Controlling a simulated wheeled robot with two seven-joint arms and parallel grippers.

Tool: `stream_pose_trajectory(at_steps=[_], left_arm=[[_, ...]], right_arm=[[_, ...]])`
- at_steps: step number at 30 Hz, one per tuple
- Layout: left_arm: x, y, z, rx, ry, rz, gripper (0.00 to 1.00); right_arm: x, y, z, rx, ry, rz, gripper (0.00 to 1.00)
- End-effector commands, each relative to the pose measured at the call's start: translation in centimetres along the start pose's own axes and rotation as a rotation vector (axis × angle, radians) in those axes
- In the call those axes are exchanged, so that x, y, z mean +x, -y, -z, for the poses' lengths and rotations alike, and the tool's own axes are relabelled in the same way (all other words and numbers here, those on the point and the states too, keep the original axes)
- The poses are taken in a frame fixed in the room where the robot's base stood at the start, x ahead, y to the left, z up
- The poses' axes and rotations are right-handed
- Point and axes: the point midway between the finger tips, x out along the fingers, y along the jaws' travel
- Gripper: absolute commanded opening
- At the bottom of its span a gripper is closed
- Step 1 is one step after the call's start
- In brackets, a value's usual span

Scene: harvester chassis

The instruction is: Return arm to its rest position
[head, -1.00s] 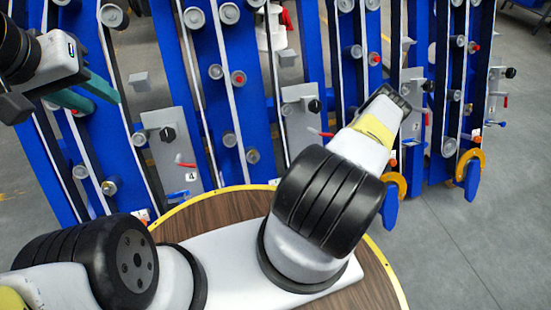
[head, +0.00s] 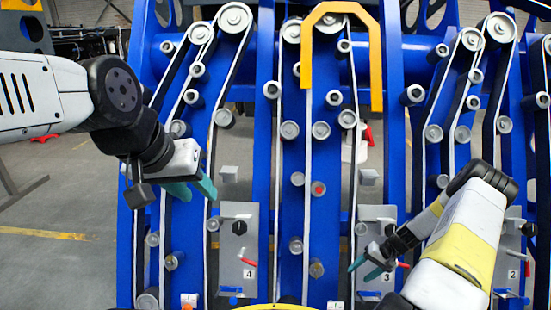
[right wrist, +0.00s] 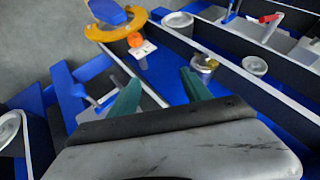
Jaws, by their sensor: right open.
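My left arm comes in from the left in the head view. Its gripper (head: 198,190) has two teal fingers apart with nothing between them, in front of a blue upright of the harvester chassis (head: 263,190). My right arm rises from the lower right and bends back down. Its gripper (head: 362,268) is open and empty, in front of the grey panel marked 3 (head: 375,222). In the right wrist view, the two teal fingers (right wrist: 160,95) stand well apart over blue chassis parts. I cannot tell from the picture whether the fingers touch the chassis.
Blue uprights with belts and rollers fill the middle and right. Grey panels marked 4 (head: 238,245) and 2 (head: 510,260) carry knobs and red levers. A yellow bracket (head: 375,60) hangs at the top centre. Open grey floor (head: 60,260) lies at the lower left.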

Motion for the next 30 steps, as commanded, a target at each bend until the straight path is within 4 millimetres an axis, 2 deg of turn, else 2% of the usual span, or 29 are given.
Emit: stream_pose_trajectory(at_steps=[1,7,14,18,23,30], left_arm=[[0.0,0.0,0.0,0.000,0.000,0.000,0.36],[0.0,0.0,0.0,0.000,0.000,0.000,0.36],[0.0,0.0,0.0,0.000,0.000,0.000,0.36],[0.0,0.0,0.0,0.000,0.000,0.000,0.36],[0.0,0.0,0.0,0.000,0.000,0.000,0.36],[0.0,0.0,0.0,0.000,0.000,0.000,0.36]], right_arm=[[-2.3,1.8,0.7,-0.031,-0.003,-0.025,0.57],[-10.0,8.3,1.7,-0.118,-0.016,-0.111,0.57],[-18.0,16.1,0.5,-0.205,-0.051,-0.199,0.57],[-22.4,20.6,-1.4,-0.249,-0.082,-0.245,0.57],[-26.9,25.4,-4.5,-0.295,-0.129,-0.288,0.57],[-32.5,31.1,-10.6,-0.354,-0.211,-0.327,0.57]])
